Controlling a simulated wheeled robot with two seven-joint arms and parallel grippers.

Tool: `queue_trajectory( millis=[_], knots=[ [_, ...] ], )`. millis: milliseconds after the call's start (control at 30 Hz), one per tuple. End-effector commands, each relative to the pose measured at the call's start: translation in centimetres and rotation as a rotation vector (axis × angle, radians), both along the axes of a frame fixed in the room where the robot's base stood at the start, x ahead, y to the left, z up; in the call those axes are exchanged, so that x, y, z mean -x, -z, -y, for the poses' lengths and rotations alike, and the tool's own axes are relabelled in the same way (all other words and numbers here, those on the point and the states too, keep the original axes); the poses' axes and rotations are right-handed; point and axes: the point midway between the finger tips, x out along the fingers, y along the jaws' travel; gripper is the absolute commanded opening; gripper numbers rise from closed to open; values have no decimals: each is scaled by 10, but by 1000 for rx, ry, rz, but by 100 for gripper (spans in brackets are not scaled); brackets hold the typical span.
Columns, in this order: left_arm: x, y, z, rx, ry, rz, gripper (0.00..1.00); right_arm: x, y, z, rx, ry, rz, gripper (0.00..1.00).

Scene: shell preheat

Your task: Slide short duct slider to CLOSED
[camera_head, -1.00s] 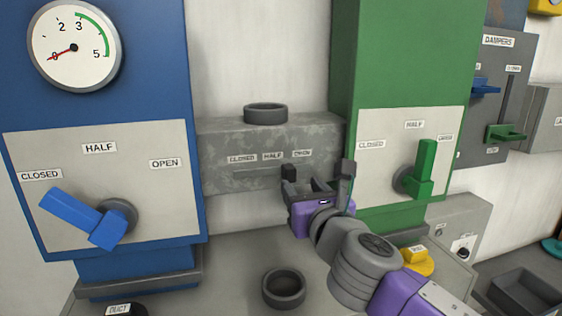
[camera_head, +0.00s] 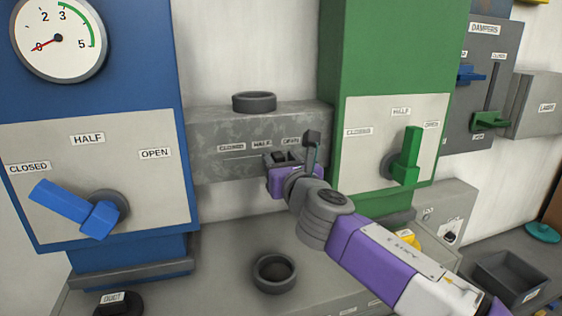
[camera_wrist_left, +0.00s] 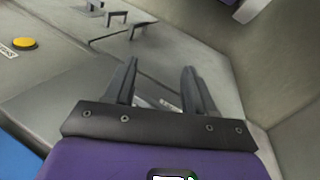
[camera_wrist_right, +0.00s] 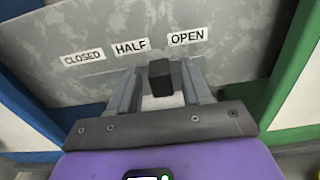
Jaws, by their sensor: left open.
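The short duct is a mottled grey box (camera_head: 215,165) between the blue and green cabinets, labelled CLOSED, HALF and OPEN from left to right. In the right wrist view its slider knob (camera_wrist_right: 160,78) is a small black block below the OPEN label (camera_wrist_right: 187,37). My right gripper (camera_head: 292,150) is at the duct's front. In the right wrist view its fingers (camera_wrist_right: 160,88) stand apart on either side of the knob, with gaps showing. In the head view the gripper partly hides the knob and slot. My left gripper (camera_wrist_left: 160,85) is open and empty, seen only in its wrist view.
A blue lever (camera_head: 75,208) is on the left panel and a green lever (camera_head: 405,158) on the right panel. A dark ring (camera_head: 254,102) lies on the duct's top, another (camera_head: 274,273) on the counter below. The dampers panel (camera_head: 484,60) is at right.

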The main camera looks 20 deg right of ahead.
Motion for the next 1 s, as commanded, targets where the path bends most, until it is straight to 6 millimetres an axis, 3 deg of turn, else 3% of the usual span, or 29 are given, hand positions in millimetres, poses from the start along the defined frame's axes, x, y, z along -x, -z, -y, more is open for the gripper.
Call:
queue_trajectory(
  millis=[33, 300, 633, 1000],
  knots=[
    [0, 0, 0, 0, 0, 0, 55, 0, 0, 0, 0, 0, 0, 40],
    [0, 0, 0, 0, 0, 0, 55, 0, 0, 0, 0, 0, 0, 0],
    [0, 1, 0, 0, 0, 0, 55, 0, 0, -9, 0, -5, 0, 0],
    [0, 5, 0, 0, 0, 0, 55, 3, 0, -90, 1, -7, -1, 0]
  ],
)
